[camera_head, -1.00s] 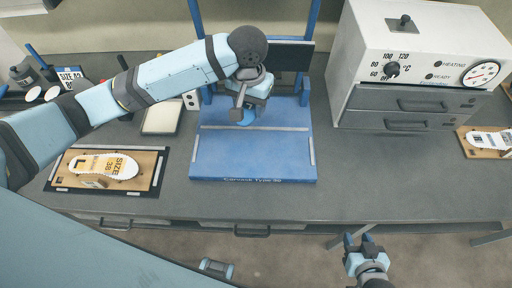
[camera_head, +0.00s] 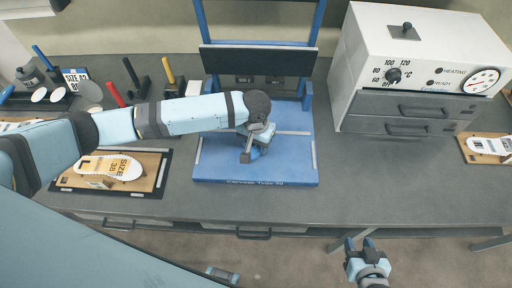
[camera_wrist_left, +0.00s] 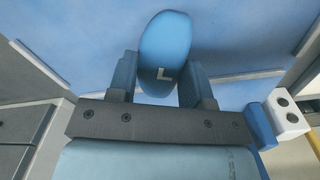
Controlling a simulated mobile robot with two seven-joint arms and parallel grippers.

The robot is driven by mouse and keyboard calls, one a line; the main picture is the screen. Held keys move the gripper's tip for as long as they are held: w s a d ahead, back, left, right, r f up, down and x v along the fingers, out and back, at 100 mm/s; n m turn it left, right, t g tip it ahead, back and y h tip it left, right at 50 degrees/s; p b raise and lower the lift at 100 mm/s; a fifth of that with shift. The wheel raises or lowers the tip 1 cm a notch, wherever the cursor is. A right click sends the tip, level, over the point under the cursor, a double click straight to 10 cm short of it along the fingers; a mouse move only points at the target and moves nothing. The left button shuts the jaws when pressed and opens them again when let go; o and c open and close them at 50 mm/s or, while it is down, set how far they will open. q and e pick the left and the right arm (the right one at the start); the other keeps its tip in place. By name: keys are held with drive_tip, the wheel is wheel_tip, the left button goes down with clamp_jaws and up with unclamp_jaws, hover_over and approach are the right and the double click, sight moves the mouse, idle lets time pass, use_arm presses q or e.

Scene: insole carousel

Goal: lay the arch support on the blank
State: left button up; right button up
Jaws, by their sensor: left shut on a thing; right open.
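My left gripper (camera_head: 250,153) is shut on the blue arch support (camera_wrist_left: 168,45), a rounded piece marked "L", between its two fingers in the left wrist view. In the head view the gripper is over the blue press plate (camera_head: 225,172), and the arch support is mostly hidden by it. The blank, a white insole (camera_head: 122,165) marked "SIZE 38", lies on a wooden board (camera_head: 151,170) at left, well apart from the gripper; my left arm passes close above its far edge. My right gripper (camera_head: 362,246) is open and empty, in front of the table.
The blue press frame (camera_head: 199,22) with a dark upper plate (camera_head: 258,60) stands behind the gripper. A white heater (camera_head: 425,50) with drawers stands at the right, and another white insole (camera_head: 489,145) on a board beyond it. Several coloured-handled tools stand at the back left.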

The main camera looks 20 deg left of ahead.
sight(256, 146)
use_arm(q)
drive_tip(key=shift+f, duration=1.6)
drive_tip(key=o, duration=0.9)
drive_tip(key=shift+f, duration=0.1)
